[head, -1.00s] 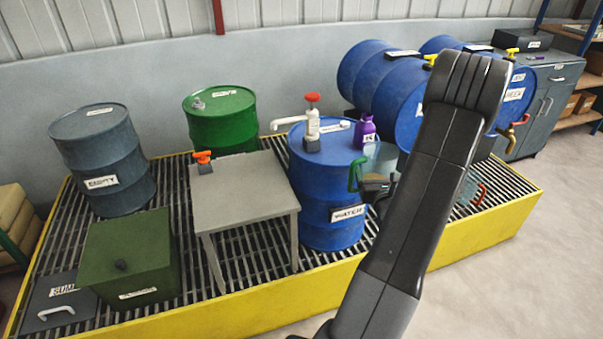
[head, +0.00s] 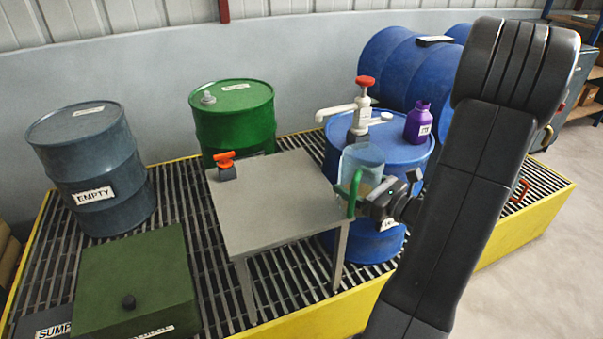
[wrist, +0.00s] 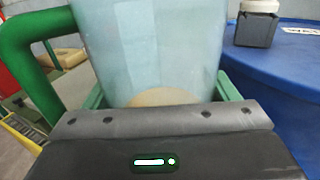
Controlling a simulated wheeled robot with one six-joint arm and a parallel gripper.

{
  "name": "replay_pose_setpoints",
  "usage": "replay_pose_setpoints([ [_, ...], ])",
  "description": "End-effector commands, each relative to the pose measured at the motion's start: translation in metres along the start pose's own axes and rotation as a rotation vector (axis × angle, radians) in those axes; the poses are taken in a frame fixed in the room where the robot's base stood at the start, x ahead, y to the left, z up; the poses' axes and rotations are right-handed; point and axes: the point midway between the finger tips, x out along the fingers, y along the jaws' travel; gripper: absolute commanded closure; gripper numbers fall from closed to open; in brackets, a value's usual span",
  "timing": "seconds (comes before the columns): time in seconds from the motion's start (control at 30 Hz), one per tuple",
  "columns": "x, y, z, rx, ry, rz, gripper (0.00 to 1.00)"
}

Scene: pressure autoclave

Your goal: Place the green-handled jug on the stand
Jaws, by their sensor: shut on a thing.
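The clear jug (head: 362,162) with a green handle (head: 354,194) is held upright by my gripper (head: 374,204). In the head view it is beside the right edge of the grey stand (head: 275,205), in front of the blue drum. I cannot tell whether its base overlaps the stand top. In the wrist view the jug (wrist: 150,45) fills the middle, with its handle (wrist: 30,60) at the left. My gripper (wrist: 160,118) is shut on the jug. The jug's lower part is hidden behind the gripper. The stand top is flat.
An orange-handled item (head: 225,165) sits at the stand's back left corner; the rest of the top is clear. The blue drum (head: 405,155) carries a red-topped pump (head: 362,110) and a purple bottle (head: 418,122). A green box (head: 135,285) is left of the stand.

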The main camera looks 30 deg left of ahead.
Motion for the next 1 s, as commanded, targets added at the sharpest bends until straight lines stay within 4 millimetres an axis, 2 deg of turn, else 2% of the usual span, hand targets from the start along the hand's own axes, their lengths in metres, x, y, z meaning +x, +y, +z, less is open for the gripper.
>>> replay_pose_setpoints([
  [0.43,0.102,0.001,0.001,-0.003,-0.002,0.004,0.52],
  [0.6,0.124,-0.001,0.001,-0.001,-0.002,-0.001,0.52],
  [0.77,0.132,-0.001,0.001,0.000,-0.002,-0.001,0.52],
  [1.0,0.171,0.000,0.001,-0.002,-0.003,0.000,0.52],
])
